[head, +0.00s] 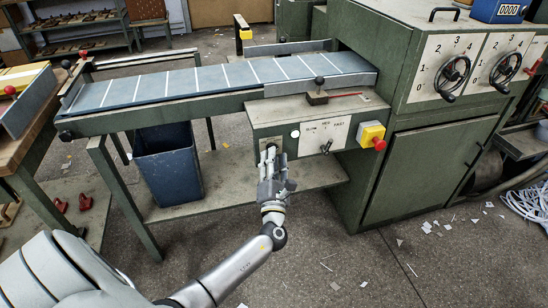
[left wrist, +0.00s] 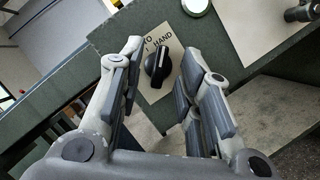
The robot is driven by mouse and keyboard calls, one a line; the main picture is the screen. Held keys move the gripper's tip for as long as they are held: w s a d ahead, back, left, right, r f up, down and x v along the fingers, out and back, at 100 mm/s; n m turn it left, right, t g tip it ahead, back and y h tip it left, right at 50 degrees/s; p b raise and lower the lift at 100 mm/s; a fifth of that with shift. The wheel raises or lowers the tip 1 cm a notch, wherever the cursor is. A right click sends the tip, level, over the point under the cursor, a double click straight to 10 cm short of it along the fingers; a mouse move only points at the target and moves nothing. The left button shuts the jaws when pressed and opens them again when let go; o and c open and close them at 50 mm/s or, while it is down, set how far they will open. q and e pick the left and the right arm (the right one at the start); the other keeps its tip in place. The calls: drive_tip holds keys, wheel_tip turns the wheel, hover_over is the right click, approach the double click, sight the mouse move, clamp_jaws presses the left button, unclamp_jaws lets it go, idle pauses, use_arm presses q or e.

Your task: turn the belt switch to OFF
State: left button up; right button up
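The belt switch is a black rotary knob (left wrist: 158,62) on a pale plate, seen in the left wrist view. The lettering "HAND" shows beside it; the rest of the label is partly hidden or cut off. In the head view the switch plate (head: 264,142) is at the left of the green control box (head: 290,113), and the knob is mostly hidden behind my fingers. My left gripper (head: 271,162) is open and in front of the plate. In the left wrist view its fingers are spread on either side of the knob, with visible gaps. My right gripper is not in view.
The conveyor belt (head: 180,84) runs above. A blue bin (head: 168,165) stands below. The floor in front of the cabinet is open, with scraps.

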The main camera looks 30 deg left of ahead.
use_arm(q)
drive_tip(key=shift+w+a+r, duration=0.15)
drive_tip(key=shift+w+a, duration=0.25)
drive_tip(key=shift+w, duration=0.2)
clamp_jaws()
